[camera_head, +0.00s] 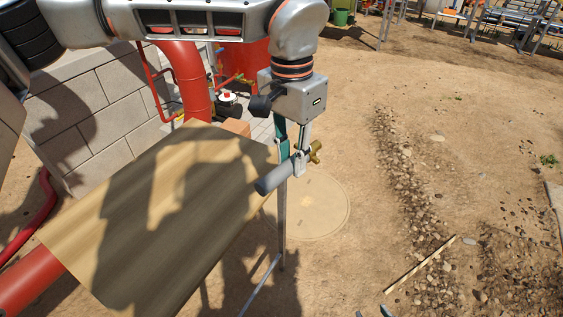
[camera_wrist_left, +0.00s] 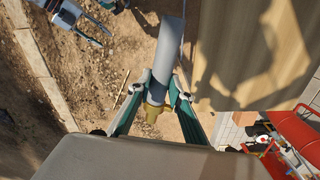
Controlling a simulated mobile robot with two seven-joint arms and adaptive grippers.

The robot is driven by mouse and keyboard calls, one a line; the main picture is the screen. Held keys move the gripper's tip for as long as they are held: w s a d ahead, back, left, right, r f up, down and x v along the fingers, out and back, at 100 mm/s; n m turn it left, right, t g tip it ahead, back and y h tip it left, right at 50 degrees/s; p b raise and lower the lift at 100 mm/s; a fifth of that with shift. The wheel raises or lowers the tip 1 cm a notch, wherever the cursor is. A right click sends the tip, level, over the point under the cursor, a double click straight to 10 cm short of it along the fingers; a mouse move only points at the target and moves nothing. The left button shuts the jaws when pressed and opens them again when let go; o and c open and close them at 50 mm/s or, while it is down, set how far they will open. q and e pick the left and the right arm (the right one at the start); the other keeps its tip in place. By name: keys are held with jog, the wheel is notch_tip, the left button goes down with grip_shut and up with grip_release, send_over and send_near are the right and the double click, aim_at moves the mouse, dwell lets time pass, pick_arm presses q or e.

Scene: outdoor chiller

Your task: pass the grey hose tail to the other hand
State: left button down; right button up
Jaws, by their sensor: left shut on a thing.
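The grey hose tail (camera_head: 272,180) is a short grey cylinder with a brass fitting (camera_head: 316,151) at one end. My left gripper (camera_head: 299,165) comes down from the upper left in the head view and is shut on it. The tail is held near its brass end, beside the right edge of the board and above the ground. In the left wrist view the grey tail (camera_wrist_left: 168,55) points up and away between the green-sided fingers (camera_wrist_left: 158,92), with the brass end (camera_wrist_left: 152,113) nearest the camera.
A wooden board (camera_head: 150,190) lies at the left, crossed by shadows. Red pipes (camera_head: 185,80) and a block wall (camera_head: 95,110) stand behind it. A round cover (camera_head: 310,205) lies in the sandy ground below. Open ground with stones (camera_head: 415,200) is at the right.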

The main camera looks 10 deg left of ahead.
jog(key=w+a+r+n+y, duration=0.2)
jog(key=w+a+r+y, duration=0.1)
jog(key=w+a+r, duration=0.7)
notch_tip(320, 180, up, 38)
jog(key=n+g+y, duration=0.2)
jog(key=n+g, duration=0.4)
jog(key=n, duration=1.7)
send_over(275, 179)
jog(key=s+d, duration=0.5)
jog(key=d, duration=0.2)
jog(key=x, duration=1.2)
jog(key=shift+w+d+r, duration=0.15)
jog(key=shift+w, duration=0.2)
